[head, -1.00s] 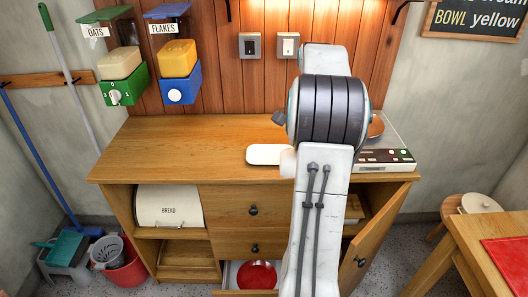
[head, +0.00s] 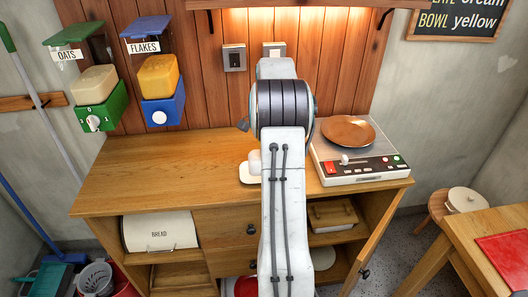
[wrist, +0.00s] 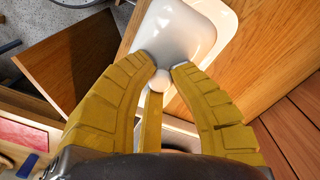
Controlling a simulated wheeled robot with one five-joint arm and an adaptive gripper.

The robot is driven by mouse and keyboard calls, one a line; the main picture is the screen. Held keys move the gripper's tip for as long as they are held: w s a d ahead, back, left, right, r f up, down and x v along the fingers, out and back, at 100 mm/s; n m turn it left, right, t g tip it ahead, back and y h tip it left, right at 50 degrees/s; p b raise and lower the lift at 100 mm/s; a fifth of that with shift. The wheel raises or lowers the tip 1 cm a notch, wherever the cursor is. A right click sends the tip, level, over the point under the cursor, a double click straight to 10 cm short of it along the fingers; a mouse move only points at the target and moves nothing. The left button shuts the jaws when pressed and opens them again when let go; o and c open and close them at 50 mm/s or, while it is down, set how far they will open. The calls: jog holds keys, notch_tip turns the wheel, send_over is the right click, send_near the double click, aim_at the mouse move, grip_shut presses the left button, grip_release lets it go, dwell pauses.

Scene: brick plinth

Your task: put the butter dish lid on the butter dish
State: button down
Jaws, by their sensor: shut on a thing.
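The white butter dish (head: 246,176) sits on the wooden counter, mostly hidden behind my arm in the head view. In the wrist view its pale rim (wrist: 228,22) shows around the lid. The white butter dish lid (wrist: 178,32) is over the dish, and its round knob (wrist: 158,80) is between my yellow fingertips. My gripper (wrist: 161,72) is shut on that knob. I cannot tell whether the lid touches the dish. In the head view my gripper is hidden behind the arm, and a small white part of the lid (head: 254,161) shows beside it.
The counter's left part is clear. An open cabinet door (head: 376,245) juts out at the lower right. Two dispensers (head: 160,88) hang on the wall at left.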

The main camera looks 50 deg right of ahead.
jog(key=w+d+f+p, duration=0.1)
jog(key=p, duration=0.1)
jog(key=w+d+f+p, duration=0.1)
jog(key=w+f+p, duration=0.2)
jog(key=p, duration=0.1)
jog(key=shift+w+d+f, duration=0.2)
jog(key=shift+w+d, duration=0.1)
jog(key=shift+d, duration=0.1)
jog(key=shift+f+p, duration=0.45)
jog(key=shift+f, duration=0.95)
jog(key=shift+f, duration=0.2)
jog(key=c, duration=1.2)
grip_release()
jog(key=shift+r, duration=0.1)
